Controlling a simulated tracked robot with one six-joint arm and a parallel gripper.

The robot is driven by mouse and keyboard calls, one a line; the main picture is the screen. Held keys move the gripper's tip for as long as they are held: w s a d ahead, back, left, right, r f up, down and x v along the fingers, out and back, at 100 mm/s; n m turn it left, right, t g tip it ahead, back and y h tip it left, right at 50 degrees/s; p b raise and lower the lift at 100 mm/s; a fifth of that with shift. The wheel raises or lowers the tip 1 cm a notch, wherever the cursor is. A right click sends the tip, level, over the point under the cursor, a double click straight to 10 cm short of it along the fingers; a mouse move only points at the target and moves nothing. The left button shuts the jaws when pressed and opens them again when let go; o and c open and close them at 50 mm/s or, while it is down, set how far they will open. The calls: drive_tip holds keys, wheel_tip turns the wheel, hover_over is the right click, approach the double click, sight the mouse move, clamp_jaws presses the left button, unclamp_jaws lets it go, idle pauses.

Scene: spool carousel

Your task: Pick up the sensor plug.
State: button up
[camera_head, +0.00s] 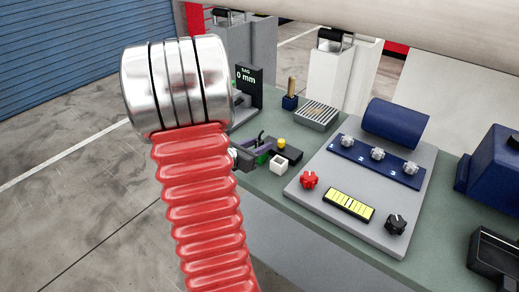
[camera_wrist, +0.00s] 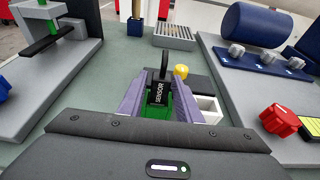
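The sensor plug (camera_wrist: 159,94) is a black block marked SENSOR with a dark upright stem or cable. It stands over a green piece (camera_wrist: 183,104) near the middle of the wrist view. My gripper (camera_wrist: 160,90) has purple fingers, one to each side of the plug. The fingers are apart, with green showing between them and the plug, so it looks open around the plug. In the head view my gripper (camera_head: 262,147) is small and partly hidden behind a red ribbed hose. Whether a finger touches the plug is unclear.
A white open box (camera_wrist: 208,106) and a yellow knob (camera_wrist: 181,71) stand close right of the plug. A grey panel (camera_head: 300,190) with knobs and a blue cylinder (camera_head: 395,122) lies further right. A display reading 0 mm (camera_head: 247,77) stands behind.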

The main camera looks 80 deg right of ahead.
sight(259, 140)
clamp_jaws()
drive_tip(key=shift+r, duration=0.1)
drive_tip(key=shift+r, duration=4.95)
